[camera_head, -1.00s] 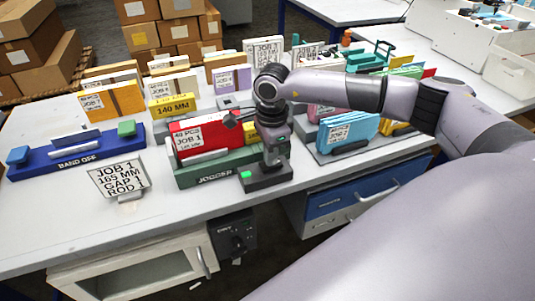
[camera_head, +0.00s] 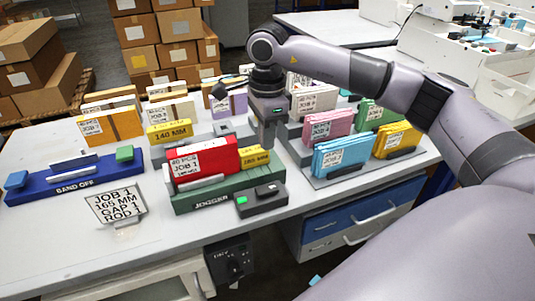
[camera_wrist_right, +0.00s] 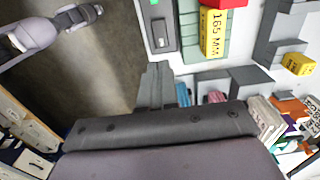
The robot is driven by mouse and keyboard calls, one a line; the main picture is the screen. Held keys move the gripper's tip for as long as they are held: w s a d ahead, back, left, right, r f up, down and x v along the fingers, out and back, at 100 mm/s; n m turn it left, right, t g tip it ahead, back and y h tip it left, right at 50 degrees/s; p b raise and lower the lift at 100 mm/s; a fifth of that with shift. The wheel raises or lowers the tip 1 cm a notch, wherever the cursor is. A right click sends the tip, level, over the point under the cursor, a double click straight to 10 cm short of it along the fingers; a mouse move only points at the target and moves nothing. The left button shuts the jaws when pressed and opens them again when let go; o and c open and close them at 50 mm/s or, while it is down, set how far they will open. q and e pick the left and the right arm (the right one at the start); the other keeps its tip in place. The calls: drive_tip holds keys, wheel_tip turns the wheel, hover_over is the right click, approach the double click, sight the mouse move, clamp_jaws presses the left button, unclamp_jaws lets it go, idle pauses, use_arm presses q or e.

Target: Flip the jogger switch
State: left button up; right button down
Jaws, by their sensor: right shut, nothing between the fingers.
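The green jogger (camera_head: 225,197) stands at the front of the table, holding a red stack (camera_head: 215,158) with a yellow 165 MM block (camera_head: 255,158) at its right end. Its dark switch box (camera_head: 262,205) sits at the right front, with a bright green patch (camera_head: 241,200) and a black switch (camera_head: 269,190) on top. The box also shows in the wrist view (camera_wrist_right: 163,38). My right gripper (camera_head: 268,143) points down above and behind the box, apart from it, shut and empty. Its fingers show in the wrist view (camera_wrist_right: 155,85). The left gripper is out of view.
A blue banding holder (camera_head: 75,180) and a JOB 1 sign (camera_head: 116,206) stand to the left. Blue card stacks (camera_head: 340,157) and pink ones (camera_head: 328,125) stand right of my gripper. The table's front edge is close to the switch box.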

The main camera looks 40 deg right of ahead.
drive_tip(key=shift+r, duration=0.45)
drive_tip(key=shift+s+a+n+t+h+b, duration=0.15)
drive_tip(key=shift+s+a+n+t+b, duration=0.3)
drive_tip(key=shift+n, duration=2.55)
drive_tip(key=shift+s+a+n+t+h+b, duration=0.15)
drive_tip(key=shift+s+n+t+b, duration=0.5)
drive_tip(key=shift+n, duration=2.35)
drive_tip(key=shift+s+a+n+t+h+b, duration=0.25)
drive_tip(key=shift+s+n+t+b, duration=0.3)
drive_tip(key=shift+n, duration=2.45)
drive_tip(key=shift+f, duration=0.1)
approach(263, 189)
drive_tip(key=x, duration=0.5)
drive_tip(key=shift+w+p, duration=0.25)
drive_tip(key=shift+p, duration=0.1)
drive_tip(key=shift+f, duration=0.7)
